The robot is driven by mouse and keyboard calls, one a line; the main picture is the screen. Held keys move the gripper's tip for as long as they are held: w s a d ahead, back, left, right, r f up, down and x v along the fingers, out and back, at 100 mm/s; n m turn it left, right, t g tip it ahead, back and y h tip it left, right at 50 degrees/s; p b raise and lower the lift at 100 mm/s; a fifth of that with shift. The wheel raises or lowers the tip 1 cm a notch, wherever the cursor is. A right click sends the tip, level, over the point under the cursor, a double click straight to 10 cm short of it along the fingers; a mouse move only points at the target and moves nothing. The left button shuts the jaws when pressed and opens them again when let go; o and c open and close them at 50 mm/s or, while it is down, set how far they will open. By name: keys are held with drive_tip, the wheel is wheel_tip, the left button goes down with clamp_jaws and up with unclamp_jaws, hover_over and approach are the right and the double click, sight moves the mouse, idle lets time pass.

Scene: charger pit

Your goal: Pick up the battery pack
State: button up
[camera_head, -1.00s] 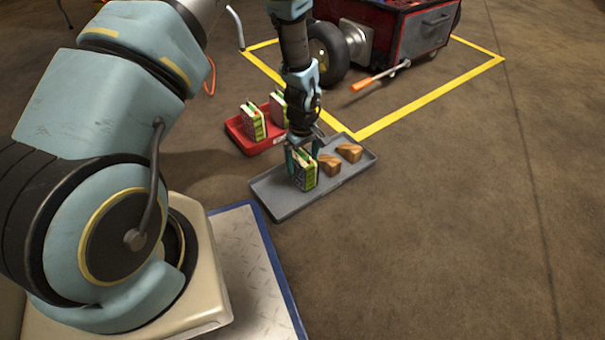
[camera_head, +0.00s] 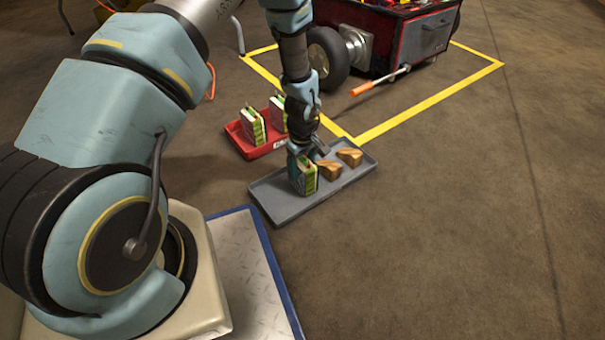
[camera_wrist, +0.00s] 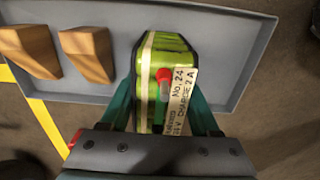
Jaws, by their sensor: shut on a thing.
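A green battery pack with a white label (camera_head: 304,178) stands in the grey tray (camera_head: 285,213). In the wrist view the same battery pack (camera_wrist: 163,62) shows a red part on its top and a label with printed writing. My gripper (camera_head: 302,160) is over it from above and shut on it, with one teal finger on each side. The wrist view also shows my gripper (camera_wrist: 160,105) at the pack. The pack appears to rest in the tray; I cannot tell of any gap beneath it.
Two wooden blocks (camera_head: 330,169) (camera_head: 350,157) lie in the tray beside the pack. A red tray (camera_head: 258,152) behind holds two similar packs (camera_head: 252,125) (camera_head: 278,113). A wheeled red cart (camera_head: 395,40) and an orange-handled tool (camera_head: 363,89) are farther back. Floor at right is clear.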

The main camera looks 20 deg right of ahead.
clamp_jaws()
idle(0.3)
